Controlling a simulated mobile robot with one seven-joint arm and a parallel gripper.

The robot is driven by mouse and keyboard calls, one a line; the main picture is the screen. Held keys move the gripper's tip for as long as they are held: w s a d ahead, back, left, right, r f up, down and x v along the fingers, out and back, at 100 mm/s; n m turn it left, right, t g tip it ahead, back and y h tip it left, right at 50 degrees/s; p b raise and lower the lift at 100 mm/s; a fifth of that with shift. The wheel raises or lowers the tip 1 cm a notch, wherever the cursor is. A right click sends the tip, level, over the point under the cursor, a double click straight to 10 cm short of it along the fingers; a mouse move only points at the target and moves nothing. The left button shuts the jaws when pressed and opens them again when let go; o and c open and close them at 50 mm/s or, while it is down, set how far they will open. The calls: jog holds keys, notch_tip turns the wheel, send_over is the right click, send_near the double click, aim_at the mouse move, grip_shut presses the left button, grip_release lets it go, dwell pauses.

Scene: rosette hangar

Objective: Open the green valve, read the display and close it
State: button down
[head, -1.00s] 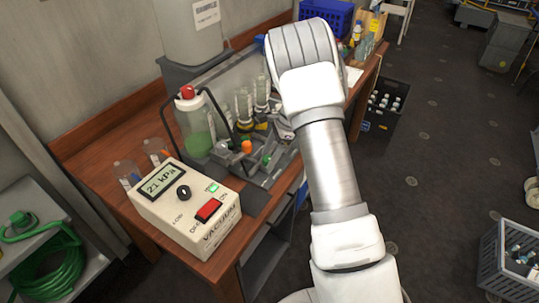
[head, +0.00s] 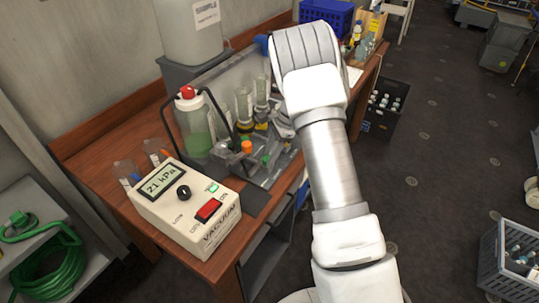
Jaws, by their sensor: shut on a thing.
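A vacuum box (head: 190,212) stands at the front corner of the bench, and its display (head: 162,181) reads 21 kPa. Behind it is a grey manifold with several small valves. An orange knob (head: 246,147) shows there, and the green valve (head: 265,160) shows to its right. My gripper (head: 284,127) is at the right side of the manifold, close to the green valve and shut on it. My forearm hides most of the gripper, and the exact contact and handle angle are hard to see.
A bottle with green liquid and a red cap (head: 196,125) stands behind a dark bent rail at the manifold's left. Filter cylinders (head: 244,103) stand behind it. A black crate (head: 382,108) is on the floor.

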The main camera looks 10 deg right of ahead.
jog(key=n+g, duration=0.1)
jog(key=n, duration=0.3)
jog(key=shift+w+g+h, duration=0.15)
jog(key=shift+g+h, duration=0.15)
jog(key=shift+g, duration=0.1)
jog(key=n+g+h, duration=0.1)
jog(key=n, duration=0.3)
jog(key=shift+w+a+n, duration=0.1)
jog(key=shift+n, duration=0.3)
jog(key=n+h, duration=0.1)
jog(key=n, duration=0.2)
jog(key=shift+a+n+g, duration=0.1)
jog(key=shift+n+g, duration=0.2)
jog(key=shift+g, duration=0.1)
jog(key=n+h, duration=0.2)
jog(key=n, duration=0.2)
jog(key=shift+a, duration=0.1)
jog(key=shift+n, duration=0.3)
jog(key=shift+c, duration=2.2)
grip_release()
